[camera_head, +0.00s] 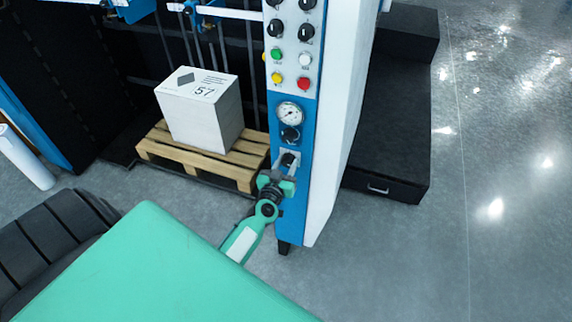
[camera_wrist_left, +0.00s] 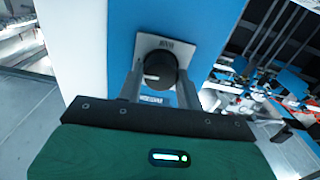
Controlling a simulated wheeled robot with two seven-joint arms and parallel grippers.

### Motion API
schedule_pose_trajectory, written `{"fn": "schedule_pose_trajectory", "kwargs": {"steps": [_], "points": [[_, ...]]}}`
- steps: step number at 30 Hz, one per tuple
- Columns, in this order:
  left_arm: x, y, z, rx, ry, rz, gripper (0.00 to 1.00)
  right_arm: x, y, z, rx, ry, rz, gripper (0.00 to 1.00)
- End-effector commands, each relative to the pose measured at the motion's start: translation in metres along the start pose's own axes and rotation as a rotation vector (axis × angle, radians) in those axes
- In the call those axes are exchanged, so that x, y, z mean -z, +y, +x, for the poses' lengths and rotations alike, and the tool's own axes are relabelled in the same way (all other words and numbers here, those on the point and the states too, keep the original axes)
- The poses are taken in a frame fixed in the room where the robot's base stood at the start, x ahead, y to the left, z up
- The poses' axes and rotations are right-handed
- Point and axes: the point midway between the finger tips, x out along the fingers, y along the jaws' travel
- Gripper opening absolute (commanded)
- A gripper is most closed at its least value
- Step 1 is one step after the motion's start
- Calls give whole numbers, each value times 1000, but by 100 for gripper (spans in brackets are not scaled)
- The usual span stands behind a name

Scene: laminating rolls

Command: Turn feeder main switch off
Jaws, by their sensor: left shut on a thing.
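The feeder main switch (camera_head: 289,160) is a black rotary knob on a light plate low on the blue panel of the machine. In the left wrist view the knob (camera_wrist_left: 160,70) stands out from its labelled plate (camera_wrist_left: 183,50). My left gripper (camera_head: 286,174) is at the switch in the head view, with its fingers on either side of the knob. My right gripper is in neither view.
Above the switch are another black knob (camera_head: 290,134), a gauge (camera_head: 289,112) and several coloured buttons. A white stack labelled 57 (camera_head: 203,118) sits on a wooden pallet (camera_head: 245,172) to the left. A black step block (camera_head: 391,145) stands right of the machine. The floor at right is clear.

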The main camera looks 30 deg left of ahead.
Motion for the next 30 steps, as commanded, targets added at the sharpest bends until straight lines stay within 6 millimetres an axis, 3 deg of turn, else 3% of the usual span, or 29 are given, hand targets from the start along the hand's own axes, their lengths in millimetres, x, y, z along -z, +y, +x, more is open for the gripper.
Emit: {"fn": "schedule_pose_trajectory", "kwargs": {"steps": [30], "points": [[-3, -3, 0, 1, -1, -895, 13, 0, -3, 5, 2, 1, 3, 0]]}}
